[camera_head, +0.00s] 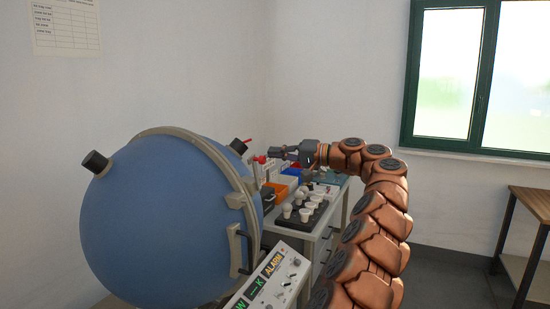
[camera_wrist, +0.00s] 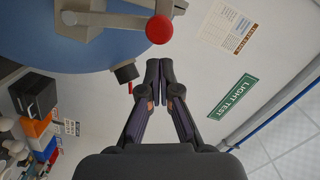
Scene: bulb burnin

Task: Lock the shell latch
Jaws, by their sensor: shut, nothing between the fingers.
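The blue spherical shell (camera_head: 160,225) has a beige rim band (camera_head: 210,150) and fills the left of the head view; part of it shows at the top of the wrist view (camera_wrist: 75,55). The latch lever (camera_wrist: 110,19) is a beige bar ending in a red ball knob (camera_wrist: 159,30). The red knob also shows small in the head view (camera_head: 262,159), beside the shell's rim. My gripper (camera_head: 272,152) is shut and empty close to the knob. In the wrist view my gripper's fingertips (camera_wrist: 160,64) are together just below the knob, apparently apart from it.
A black peg (camera_wrist: 125,72) sticks out of the shell near my fingertips. A bench carries a dark tray of white bulbs (camera_head: 305,210), an orange bin (camera_head: 276,190) and a blue bin. A wooden table (camera_head: 530,200) is at right.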

